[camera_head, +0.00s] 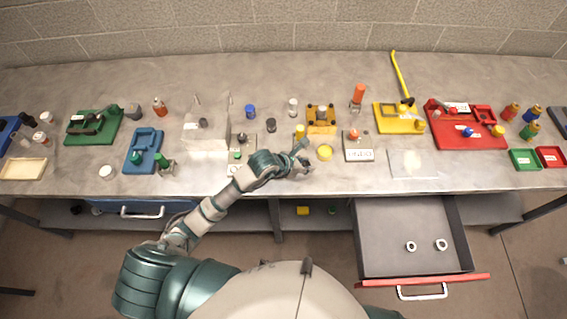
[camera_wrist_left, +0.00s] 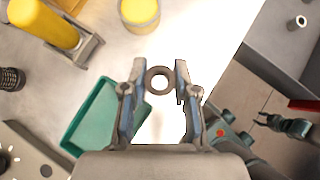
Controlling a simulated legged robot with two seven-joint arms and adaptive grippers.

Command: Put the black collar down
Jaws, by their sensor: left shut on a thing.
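The black collar (camera_wrist_left: 159,80) is a small dark ring with a round hole. In the left wrist view it sits between the fingertips of my left gripper (camera_wrist_left: 160,92), which is shut on it. In the head view my left gripper (camera_head: 302,163) is over the front part of the bench, left of the yellow cup; the collar is too small to make out there. A teal-green tray (camera_wrist_left: 78,138) lies below and left of the gripper in the wrist view. A small dark gripper, apparently my right one (camera_wrist_left: 283,123), shows at the right, its opening unclear.
The yellow cup (camera_head: 324,153) and a yellow bottle (camera_head: 299,131) stand close by. Below the bench edge an open drawer (camera_head: 385,255) holds two light rings (camera_head: 441,244).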

